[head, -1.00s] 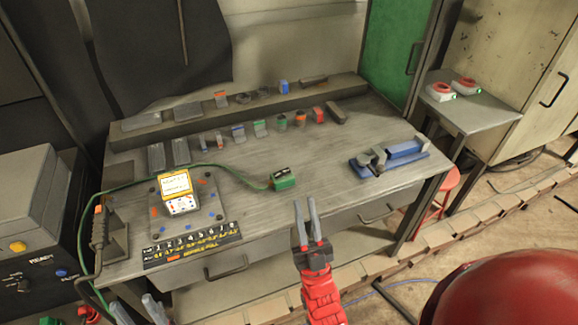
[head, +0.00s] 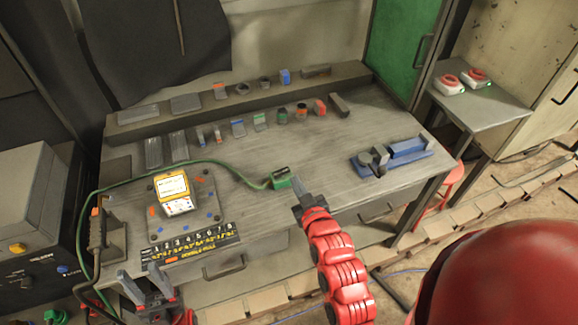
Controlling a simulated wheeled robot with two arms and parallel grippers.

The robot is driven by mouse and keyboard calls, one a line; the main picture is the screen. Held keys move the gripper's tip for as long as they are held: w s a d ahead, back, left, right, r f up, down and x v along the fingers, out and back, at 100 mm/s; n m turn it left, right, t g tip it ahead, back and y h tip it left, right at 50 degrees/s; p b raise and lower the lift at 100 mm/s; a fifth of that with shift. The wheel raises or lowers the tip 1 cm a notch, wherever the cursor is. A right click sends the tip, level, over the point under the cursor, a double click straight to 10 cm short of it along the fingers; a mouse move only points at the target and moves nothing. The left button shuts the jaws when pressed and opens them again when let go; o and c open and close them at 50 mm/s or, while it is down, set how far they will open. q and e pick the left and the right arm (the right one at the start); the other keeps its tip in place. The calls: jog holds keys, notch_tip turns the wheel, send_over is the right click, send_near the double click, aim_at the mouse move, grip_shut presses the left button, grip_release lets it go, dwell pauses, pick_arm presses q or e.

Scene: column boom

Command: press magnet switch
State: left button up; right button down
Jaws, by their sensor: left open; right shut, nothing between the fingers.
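A small green block with a dark top (head: 280,178) lies on the workbench, with a green cable running from its left side. It may be the magnet switch; I cannot tell for certain. My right gripper (head: 297,186) is shut and empty, its fingertips just right of the block's right end. I cannot tell if they touch it. My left gripper (head: 147,284) is open and empty at the bench's front left edge, low in the view. No label on the block is readable.
A yellow meter (head: 173,187) sits on a plate at the bench's left, behind a numbered strip (head: 190,244). Small blocks line the back. A blue vise (head: 405,151) stands right. Two red-topped white boxes (head: 449,84) (head: 475,77) sit on a side table. The bench's middle is mostly clear.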

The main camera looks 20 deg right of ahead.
jog(key=shift+s+f, duration=0.1)
dwell(0.3)
jog(key=b, duration=0.7)
send_over(288, 180)
jog(key=shift+a+f, duration=0.2)
jog(key=shift+f, duration=0.35)
jog(key=shift+a+f, duration=0.15)
jog(key=shift+f, duration=0.35)
jog(key=f, duration=0.1)
jog(key=f+p, duration=0.1)
jog(key=shift+d+f, duration=0.25)
jog(key=shift+f, duration=0.05)
jog(key=shift+d+f, duration=0.1)
jog(key=shift+f, duration=0.75)
